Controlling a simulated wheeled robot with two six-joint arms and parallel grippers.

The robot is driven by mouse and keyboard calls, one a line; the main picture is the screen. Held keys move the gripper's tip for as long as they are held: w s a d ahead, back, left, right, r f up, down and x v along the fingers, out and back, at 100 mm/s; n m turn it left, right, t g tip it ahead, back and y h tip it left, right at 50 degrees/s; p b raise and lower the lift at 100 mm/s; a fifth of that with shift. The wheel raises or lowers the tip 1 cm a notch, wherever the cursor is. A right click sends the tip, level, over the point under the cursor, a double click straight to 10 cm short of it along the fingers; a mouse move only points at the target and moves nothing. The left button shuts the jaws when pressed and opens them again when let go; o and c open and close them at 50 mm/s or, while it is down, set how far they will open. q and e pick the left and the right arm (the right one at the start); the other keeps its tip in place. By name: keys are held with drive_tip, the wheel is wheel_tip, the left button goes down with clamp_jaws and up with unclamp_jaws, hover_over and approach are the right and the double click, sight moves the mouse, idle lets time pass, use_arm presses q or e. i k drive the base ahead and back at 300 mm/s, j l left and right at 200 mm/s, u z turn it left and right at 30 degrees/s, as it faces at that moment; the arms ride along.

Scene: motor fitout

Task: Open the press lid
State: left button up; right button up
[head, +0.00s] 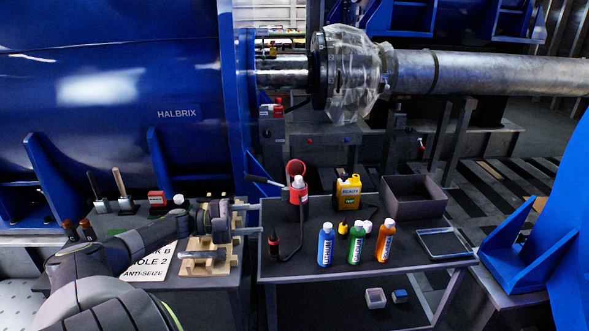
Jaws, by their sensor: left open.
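I cannot pick out a press lid for certain in the head view. A dark upright device with a red ring on top (296,167) and a lever to its left stands at the back left of the cart; whether it is the press is unclear. My left arm comes in from the lower left. Its gripper (246,219) is open and appears empty, pointing right over the wooden rack, near the cart's left edge. It is apart from the red-ringed device. The gripper hides part of the rack. My right gripper is not in view.
The dark cart (345,262) holds blue (325,245), green (356,243) and orange (385,241) bottles, a yellow jug (348,193), an open dark box (414,197) and a flat tray (441,256). A wooden rack (187,268) stands left. The large blue motor (110,90) rises behind.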

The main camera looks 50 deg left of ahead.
sight(296, 167)
drive_tip(key=i+j, duration=0.2)
drive_tip(key=j, duration=0.15)
drive_tip(key=i+j, duration=0.15)
drive_tip(key=j, duration=0.2)
drive_tip(key=i+j, duration=0.2)
drive_tip(key=j, duration=0.2)
drive_tip(key=i+j, duration=0.15)
drive_tip(key=j, duration=0.2)
drive_tip(key=i+j, duration=0.2)
drive_tip(key=j, duration=0.15)
